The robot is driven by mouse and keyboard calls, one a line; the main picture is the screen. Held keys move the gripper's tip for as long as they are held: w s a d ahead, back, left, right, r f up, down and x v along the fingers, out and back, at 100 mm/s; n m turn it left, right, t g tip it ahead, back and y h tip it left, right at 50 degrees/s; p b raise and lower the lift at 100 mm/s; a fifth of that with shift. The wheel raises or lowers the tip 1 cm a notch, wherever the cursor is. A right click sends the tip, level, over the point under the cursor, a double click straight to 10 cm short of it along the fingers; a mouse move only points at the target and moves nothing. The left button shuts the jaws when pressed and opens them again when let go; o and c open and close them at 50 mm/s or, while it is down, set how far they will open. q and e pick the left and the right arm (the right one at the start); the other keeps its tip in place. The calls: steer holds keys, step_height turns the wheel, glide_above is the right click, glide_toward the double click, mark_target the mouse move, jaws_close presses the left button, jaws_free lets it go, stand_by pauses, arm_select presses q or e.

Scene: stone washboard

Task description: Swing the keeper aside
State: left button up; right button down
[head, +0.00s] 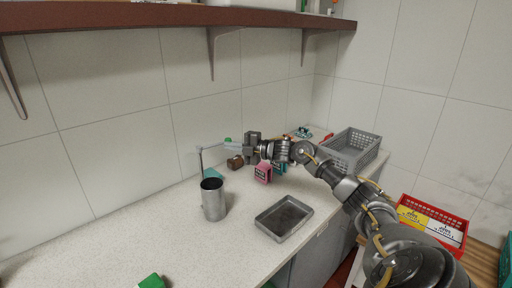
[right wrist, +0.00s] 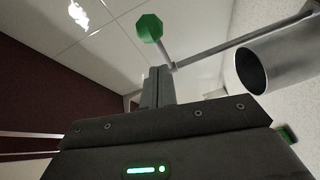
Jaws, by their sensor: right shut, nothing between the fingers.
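The keeper appears to be the thin grey bar (head: 214,146) reaching right from the top of a slim upright post (head: 200,164) at the back of the counter. A green knob (head: 228,140) sits at the bar's right end. In the right wrist view the green eight-sided knob (right wrist: 150,27) stands on a short stem, and the bar (right wrist: 215,50) runs off to the right. My right gripper (head: 241,148) is shut and empty, its fingertips (right wrist: 160,72) close beside the stem and bar end. I cannot tell whether they touch. My left gripper is out of view.
A metal cup (head: 213,202) stands in front of the post; its open mouth (right wrist: 250,72) shows in the wrist view. A grey tray (head: 262,232), pink box (head: 263,173), brown cylinder (head: 235,162) and grey basket (head: 368,142) stand nearby. The front left counter is mostly clear.

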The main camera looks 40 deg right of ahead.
steer(key=b+v, duration=0.5)
steer(key=v, duration=0.5)
steer(key=shift+s+r, duration=0.25)
steer(key=shift+s, duration=0.15)
